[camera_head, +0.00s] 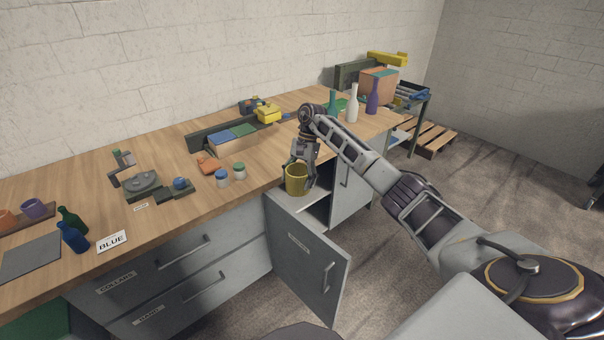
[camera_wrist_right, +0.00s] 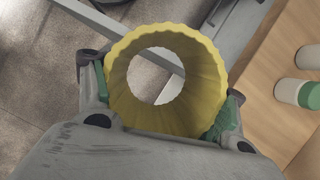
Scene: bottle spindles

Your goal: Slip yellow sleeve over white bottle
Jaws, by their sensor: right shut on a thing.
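My right gripper (camera_head: 299,166) is shut on the yellow sleeve (camera_head: 296,180), holding it in front of the counter edge above the open cabinet. In the right wrist view the sleeve (camera_wrist_right: 130,95) is a ribbed open tube between the two fingers (camera_wrist_right: 165,100), and I see the floor through it. The white bottle (camera_head: 352,104) stands upright on the far right of the counter, between a teal bottle (camera_head: 332,105) and a purple bottle (camera_head: 373,97). The sleeve is well apart from the white bottle. My left gripper is not in view.
A cabinet door (camera_head: 306,270) labelled in small print hangs open below the counter (camera_head: 160,215). A blue bottle (camera_head: 74,238), a green bottle (camera_head: 70,220) and a BLUE card (camera_head: 112,241) are at the left. A cardboard box (camera_head: 378,87) is behind the bottles.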

